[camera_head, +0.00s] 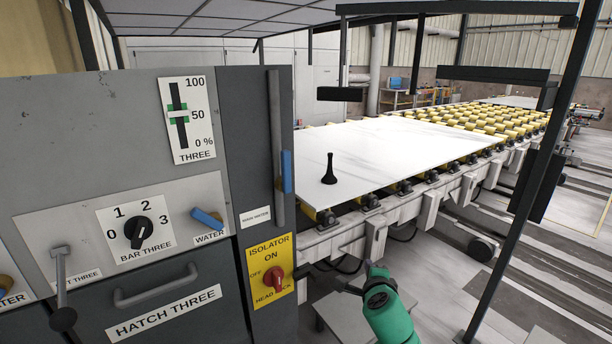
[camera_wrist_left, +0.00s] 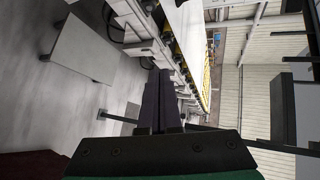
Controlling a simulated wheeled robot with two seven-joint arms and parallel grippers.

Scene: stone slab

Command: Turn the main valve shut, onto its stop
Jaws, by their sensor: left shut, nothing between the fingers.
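The main water valve shows in the head view as a blue lever handle (camera_head: 286,172) on a vertical grey pipe (camera_head: 275,130) at the cabinet's right edge. The handle stands upright, in line with the pipe. A "MAIN WATER" label (camera_head: 255,217) is beside it. My left gripper (camera_head: 366,276) is low and to the right of the valve, in front of the conveyor, well apart from the handle. Its dark fingers (camera_wrist_left: 160,100) are together and empty in the left wrist view, where the valve does not show. My right gripper is not in view.
The grey cabinet carries a blue WATER lever (camera_head: 207,219), a BAR THREE knob (camera_head: 138,232), a red isolator switch (camera_head: 274,279) and a hatch handle (camera_head: 158,288). A white slab (camera_head: 400,150) with a black object (camera_head: 329,172) lies on the conveyor. A dark post (camera_head: 530,190) stands right.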

